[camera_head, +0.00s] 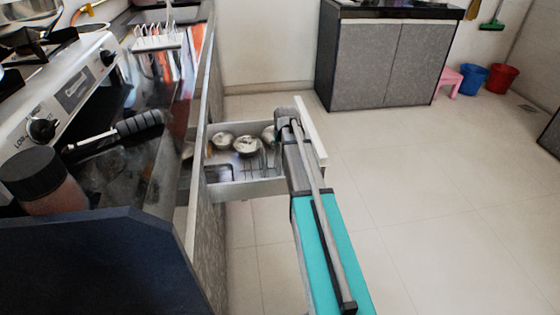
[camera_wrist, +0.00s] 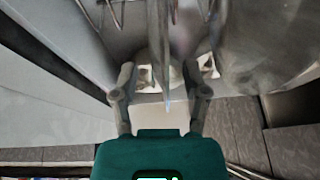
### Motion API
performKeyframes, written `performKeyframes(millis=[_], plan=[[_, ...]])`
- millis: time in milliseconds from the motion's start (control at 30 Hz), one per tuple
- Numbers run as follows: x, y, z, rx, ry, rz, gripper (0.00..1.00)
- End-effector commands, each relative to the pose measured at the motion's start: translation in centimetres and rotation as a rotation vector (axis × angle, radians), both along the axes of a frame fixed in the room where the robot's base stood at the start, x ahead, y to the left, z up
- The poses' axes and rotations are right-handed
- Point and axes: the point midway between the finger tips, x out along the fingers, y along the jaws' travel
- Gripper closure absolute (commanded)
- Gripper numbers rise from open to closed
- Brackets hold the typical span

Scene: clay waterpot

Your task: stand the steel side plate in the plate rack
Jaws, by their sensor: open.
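The plate rack (camera_head: 158,42) is a pale wire rack on the dark counter at the upper left of the head view. My gripper (camera_wrist: 162,92) is open in the wrist view, one finger on each side. A thin, shiny steel piece (camera_wrist: 162,48) shows nearly edge-on between the fingers; it may be the side plate, but I cannot tell for sure. I cannot see whether either finger touches it. In the head view my arm reaches over the open drawer (camera_head: 245,188), and its own links hide the gripper's fingers.
Steel bowls (camera_head: 247,146) sit in the drawer; large shiny steelware (camera_wrist: 262,45) stands close at the right in the wrist view. The stove (camera_head: 62,100), a black-handled utensil (camera_head: 138,124) and a dark-lidded jar (camera_head: 40,180) are at the left.

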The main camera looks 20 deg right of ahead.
Motion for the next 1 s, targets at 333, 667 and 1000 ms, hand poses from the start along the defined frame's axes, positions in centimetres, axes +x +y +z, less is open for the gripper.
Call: performKeyframes(millis=[333,667,1000], plan=[[0.5,-0.09,-1.19,0.0,0.0,0.0,0.41],[0.47,-0.1,-1.14,0.0,0.0,0.0,0.41],[0.47,-0.12,-1.14,0.0,0.0,0.0,0.73]])
